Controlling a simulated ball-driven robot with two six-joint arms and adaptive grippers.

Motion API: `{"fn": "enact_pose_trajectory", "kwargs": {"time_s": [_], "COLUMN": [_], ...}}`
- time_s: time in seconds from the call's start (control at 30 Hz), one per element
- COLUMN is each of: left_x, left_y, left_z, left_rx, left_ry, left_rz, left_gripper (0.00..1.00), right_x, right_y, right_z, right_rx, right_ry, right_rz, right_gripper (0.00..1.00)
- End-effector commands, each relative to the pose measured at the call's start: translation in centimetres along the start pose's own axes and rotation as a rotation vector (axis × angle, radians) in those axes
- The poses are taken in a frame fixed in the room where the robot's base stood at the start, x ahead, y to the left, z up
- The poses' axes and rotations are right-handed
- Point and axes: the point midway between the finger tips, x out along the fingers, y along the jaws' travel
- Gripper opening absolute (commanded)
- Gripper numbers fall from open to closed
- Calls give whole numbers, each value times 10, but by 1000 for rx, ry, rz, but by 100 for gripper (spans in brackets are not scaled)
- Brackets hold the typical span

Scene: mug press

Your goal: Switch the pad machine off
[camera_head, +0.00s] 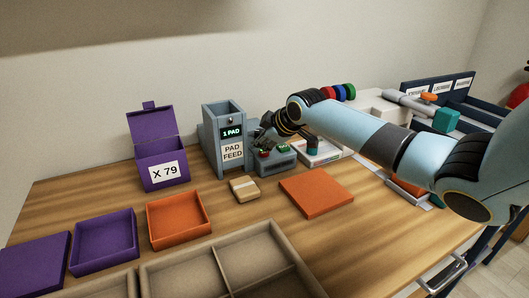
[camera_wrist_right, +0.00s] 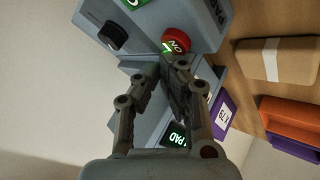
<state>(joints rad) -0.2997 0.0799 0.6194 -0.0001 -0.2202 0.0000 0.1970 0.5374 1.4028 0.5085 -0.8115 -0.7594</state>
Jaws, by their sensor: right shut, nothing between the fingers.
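The pad machine is a grey box (camera_head: 277,163) with controls on its sloped top, beside the grey pad feed tower (camera_head: 212,160), whose lit display reads "1 PAD". In the right wrist view the machine (camera_wrist_right: 208,22) shows a red round switch (camera_wrist_right: 176,38) with a green-lit "ON" label (camera_wrist_right: 167,48) and a black knob (camera_wrist_right: 112,36). My right gripper (camera_wrist_right: 172,62) is shut and empty, its fingertips right by the red switch; I cannot tell whether they touch it. My left gripper is not in view.
A tan banded pad (camera_head: 244,188) and an orange plate (camera_head: 316,194) lie in front of the machine. A purple box (camera_head: 157,151) marked "X 79" stands left. Open trays (camera_head: 178,220) and a compartment tray (camera_head: 205,262) fill the front left.

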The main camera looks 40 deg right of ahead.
Motion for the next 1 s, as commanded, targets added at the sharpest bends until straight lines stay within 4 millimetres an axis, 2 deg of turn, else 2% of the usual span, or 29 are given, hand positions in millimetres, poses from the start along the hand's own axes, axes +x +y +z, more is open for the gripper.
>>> {"fn": "enact_pose_trajectory", "kwargs": {"time_s": [1.0], "left_x": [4], "left_y": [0], "left_z": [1], "left_rx": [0], "left_ry": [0], "left_rz": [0], "left_gripper": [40], "right_x": [6], "right_y": [-4], "right_z": [4], "right_rx": [1], "right_ry": [-1], "right_rz": [-1], "right_gripper": [0]}}
